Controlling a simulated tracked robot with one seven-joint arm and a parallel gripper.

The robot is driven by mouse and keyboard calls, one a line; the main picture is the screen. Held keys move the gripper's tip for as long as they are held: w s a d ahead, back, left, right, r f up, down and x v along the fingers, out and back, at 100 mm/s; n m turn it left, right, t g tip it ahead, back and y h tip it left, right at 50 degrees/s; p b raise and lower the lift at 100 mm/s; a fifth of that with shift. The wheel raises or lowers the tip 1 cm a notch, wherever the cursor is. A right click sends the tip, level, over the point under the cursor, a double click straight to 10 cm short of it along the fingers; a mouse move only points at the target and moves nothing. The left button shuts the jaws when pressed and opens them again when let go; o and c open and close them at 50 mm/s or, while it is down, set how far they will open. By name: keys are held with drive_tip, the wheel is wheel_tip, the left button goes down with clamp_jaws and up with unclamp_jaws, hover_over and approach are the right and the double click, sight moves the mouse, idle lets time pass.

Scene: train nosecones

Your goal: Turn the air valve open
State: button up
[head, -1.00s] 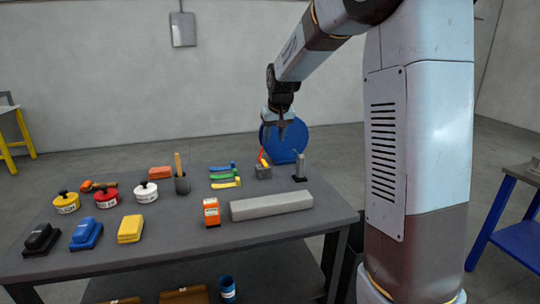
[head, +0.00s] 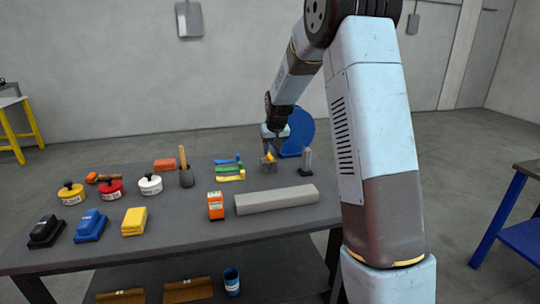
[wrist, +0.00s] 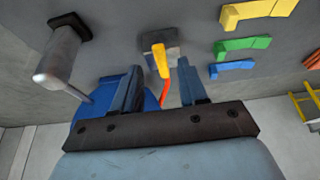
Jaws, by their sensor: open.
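The air valve is a small grey block (head: 269,168) with a yellow-orange lever (head: 270,157), at the back right of the table. In the wrist view, the grey block (wrist: 158,38) and its yellow lever (wrist: 160,61) show just past my fingertips. My gripper (head: 275,146) points down above the valve. In the wrist view my gripper (wrist: 159,68) is open, with one blue finger on each side of the lever and a gap visible to both. An orange-red hose (wrist: 165,92) shows between the fingers. Whether any finger touches the lever cannot be told.
A grey upright cylinder on a dark base (head: 306,162) stands close to the right of the valve. Green, blue and yellow brackets (head: 229,169) lie to its left. A long grey bar (head: 277,199) lies in front. A blue reel (head: 299,131) stands behind.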

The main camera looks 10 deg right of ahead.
sight(271, 157)
drive_tip(key=shift+x, duration=1.75)
